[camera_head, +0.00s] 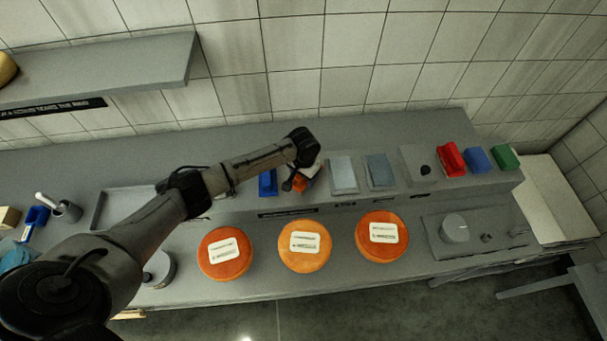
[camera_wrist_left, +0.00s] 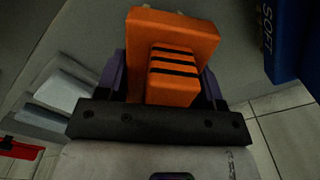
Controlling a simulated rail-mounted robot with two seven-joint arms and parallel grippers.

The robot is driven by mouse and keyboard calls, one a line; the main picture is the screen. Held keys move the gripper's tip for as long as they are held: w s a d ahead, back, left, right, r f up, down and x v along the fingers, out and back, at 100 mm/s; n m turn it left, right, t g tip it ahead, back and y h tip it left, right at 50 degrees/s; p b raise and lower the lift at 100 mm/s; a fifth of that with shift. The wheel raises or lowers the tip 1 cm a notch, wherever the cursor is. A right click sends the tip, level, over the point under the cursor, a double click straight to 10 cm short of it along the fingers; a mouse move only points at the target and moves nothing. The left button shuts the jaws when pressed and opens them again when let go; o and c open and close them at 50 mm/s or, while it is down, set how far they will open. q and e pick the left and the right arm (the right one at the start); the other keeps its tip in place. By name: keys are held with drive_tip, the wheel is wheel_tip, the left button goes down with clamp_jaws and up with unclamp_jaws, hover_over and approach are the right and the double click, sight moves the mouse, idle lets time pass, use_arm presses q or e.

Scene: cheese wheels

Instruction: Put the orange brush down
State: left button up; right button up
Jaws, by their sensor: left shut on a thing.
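The orange brush (camera_wrist_left: 180,50) is between the fingers of my left gripper in the left wrist view, with its ribbed orange grip toward the palm. In the head view my left gripper (camera_head: 300,180) is over the raised back ledge, shut on the orange brush (camera_head: 311,184), which is partly hidden by the wrist. A blue brush (camera_head: 267,183) stands just left of it on the ledge. In the left wrist view a blue block lettered SOFT (camera_wrist_left: 289,40) is close beside the orange brush. I cannot tell whether the orange brush touches the ledge. My right gripper is not in view.
Two grey-blue cloths (camera_head: 343,175) lie right of the gripper. Red (camera_head: 451,159), blue (camera_head: 478,159) and green (camera_head: 504,157) items stand farther right. Three orange cheese wheels (camera_head: 305,246) lie on the lower counter. A tray (camera_head: 125,205) is at left.

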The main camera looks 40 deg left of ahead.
use_arm(q)
drive_tip(key=o, duration=1.2)
wheel_tip(320, 180, up, 12)
drive_tip(key=shift+r, duration=0.15)
